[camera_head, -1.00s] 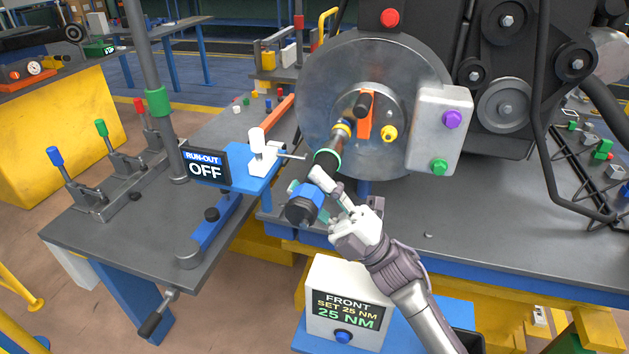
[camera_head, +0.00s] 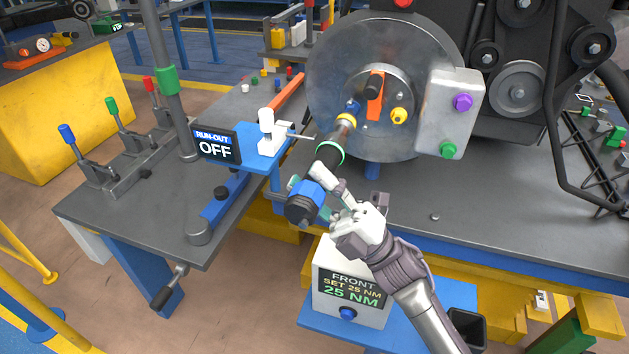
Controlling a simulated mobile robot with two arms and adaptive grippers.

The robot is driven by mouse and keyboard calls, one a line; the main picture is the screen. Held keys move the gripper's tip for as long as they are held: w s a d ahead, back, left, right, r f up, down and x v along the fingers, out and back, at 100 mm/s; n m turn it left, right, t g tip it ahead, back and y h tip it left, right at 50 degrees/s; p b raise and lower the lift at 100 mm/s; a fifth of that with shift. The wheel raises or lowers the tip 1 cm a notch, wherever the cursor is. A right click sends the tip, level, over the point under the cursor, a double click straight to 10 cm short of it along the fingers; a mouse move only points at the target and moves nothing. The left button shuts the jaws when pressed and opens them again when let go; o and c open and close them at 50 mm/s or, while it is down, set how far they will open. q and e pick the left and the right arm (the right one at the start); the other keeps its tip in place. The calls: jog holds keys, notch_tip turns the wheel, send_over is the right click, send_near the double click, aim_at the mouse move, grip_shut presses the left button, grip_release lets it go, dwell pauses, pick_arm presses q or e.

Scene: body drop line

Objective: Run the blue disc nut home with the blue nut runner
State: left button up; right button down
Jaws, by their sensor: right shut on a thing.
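The blue disc nut (camera_head: 352,107) is on the face of the large round metal disc (camera_head: 428,60), left of its orange-and-black centre piece. My right gripper (camera_head: 338,203) is shut on the blue nut runner (camera_head: 305,203), a black tool with a blue rear, a green ring and a brass-coloured nose. The nose points up at the blue nut and lies just below it; I cannot tell whether they touch. The torque box (camera_head: 348,290) reads FRONT, SET 25 NM, 25 NM. My left gripper is not in view.
A yellow nut (camera_head: 399,116) sits right of the disc's centre. A grey box (camera_head: 447,112) with purple and green knobs stands at the disc's right. A white indicator (camera_head: 270,135) and the RUN-OUT OFF sign (camera_head: 216,145) stand close left of the runner.

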aim_at(303, 197)
jog(key=shift+s+r, duration=0.15)
jog(key=shift+r, duration=0.05)
jog(key=shift+s+a+r+p, duration=0.2)
jog(key=shift+s+r+p, duration=0.1)
jog(key=shift+s+p, duration=0.25)
jog(key=shift+s+a+r+p, duration=0.15)
jog(key=shift+s+r+p, duration=0.15)
jog(key=shift+s, duration=0.25)
jog(key=shift+s+a+r+p, duration=0.2)
jog(key=shift+s+p, duration=0.1)
jog(key=shift+s, duration=0.25)
jog(key=shift+s+a+r+p, duration=0.15)
jog(key=shift+s+r+p, duration=0.15)
jog(key=shift+s, duration=0.25)
jog(key=shift+s+a+r+p, duration=0.3)
jog(key=shift+s+p, duration=0.1)
jog(key=shift+s, duration=0.4)
jog(key=shift+s+a+r+p, duration=0.2)
jog(key=shift+s+r+p, duration=0.2)
jog(key=shift+s, duration=0.35)
jog(key=shift+s+a+r+p, duration=0.25)
jog(key=shift+s+p, duration=0.15)
jog(key=shift+s, duration=0.4)
jog(key=shift+s+a+r+p, duration=0.2)
jog(key=shift+s, duration=0.35)
jog(key=shift+s+a+r+p, duration=0.15)
jog(key=shift+s+a+p, duration=0.05)
jog(key=shift+s, duration=0.35)
